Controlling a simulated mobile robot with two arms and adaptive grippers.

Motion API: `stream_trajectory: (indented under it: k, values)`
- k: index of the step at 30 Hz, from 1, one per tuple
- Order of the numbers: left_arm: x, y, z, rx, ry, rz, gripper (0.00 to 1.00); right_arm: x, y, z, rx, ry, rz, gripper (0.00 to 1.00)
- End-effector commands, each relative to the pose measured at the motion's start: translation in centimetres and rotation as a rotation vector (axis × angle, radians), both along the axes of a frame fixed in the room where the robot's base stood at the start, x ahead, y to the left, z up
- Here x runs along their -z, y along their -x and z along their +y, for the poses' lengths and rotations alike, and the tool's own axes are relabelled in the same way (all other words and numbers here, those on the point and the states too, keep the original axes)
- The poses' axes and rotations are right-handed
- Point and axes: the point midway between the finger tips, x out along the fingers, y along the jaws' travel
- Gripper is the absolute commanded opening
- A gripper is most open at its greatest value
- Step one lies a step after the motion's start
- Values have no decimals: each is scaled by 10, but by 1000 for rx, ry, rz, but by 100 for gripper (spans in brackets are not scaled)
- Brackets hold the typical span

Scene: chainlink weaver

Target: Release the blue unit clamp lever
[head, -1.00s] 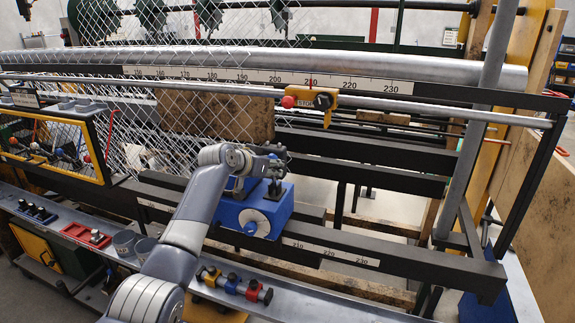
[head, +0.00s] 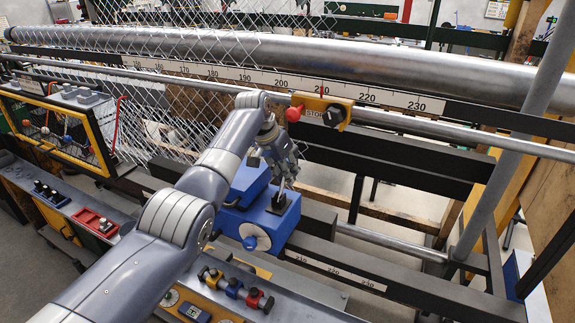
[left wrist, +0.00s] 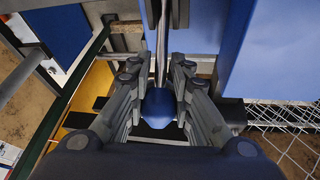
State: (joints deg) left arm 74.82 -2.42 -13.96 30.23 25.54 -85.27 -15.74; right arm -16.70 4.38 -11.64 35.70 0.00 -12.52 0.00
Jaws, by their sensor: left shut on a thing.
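The blue unit (head: 270,222) sits on the dark lower rail in the head view, with a white round dial on its front. Its clamp lever (head: 281,190) rises from a black base on top. My left gripper (head: 287,178) is above the unit, with its fingers closed at the lever. In the left wrist view, the fingers of my left gripper (left wrist: 160,88) close around the slim metal lever (left wrist: 162,45). A dark blue piece (left wrist: 158,105) shows between the fingers. The fingers partly hide the lever in the head view. My right gripper is not in view.
A yellow stop block (head: 322,109) with a red knob sits on the upper bar, close behind my left gripper. Chain-link mesh (head: 180,125) hangs to the left. A grey tool shelf (head: 60,198) runs along the front. The lower rail is clear right of the unit.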

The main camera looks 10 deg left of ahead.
Motion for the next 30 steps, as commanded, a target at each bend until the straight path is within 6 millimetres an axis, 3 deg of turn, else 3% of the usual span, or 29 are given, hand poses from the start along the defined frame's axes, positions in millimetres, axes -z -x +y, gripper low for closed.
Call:
stream_trajectory:
  k: [8, 16, 17, 21, 30]
  values:
    - [-1, 3, 1, -2, -10, 21, 0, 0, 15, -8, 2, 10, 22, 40]
    - [0, 3, 1, -1, -11, 22, 0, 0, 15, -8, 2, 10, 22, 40]
    - [0, 3, 1, -1, -11, 22, 20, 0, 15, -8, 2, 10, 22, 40]
    - [0, 3, 1, -1, -10, 23, 46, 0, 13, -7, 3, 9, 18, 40]
    - [1, 4, 1, 0, -10, 25, 46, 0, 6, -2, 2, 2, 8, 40]
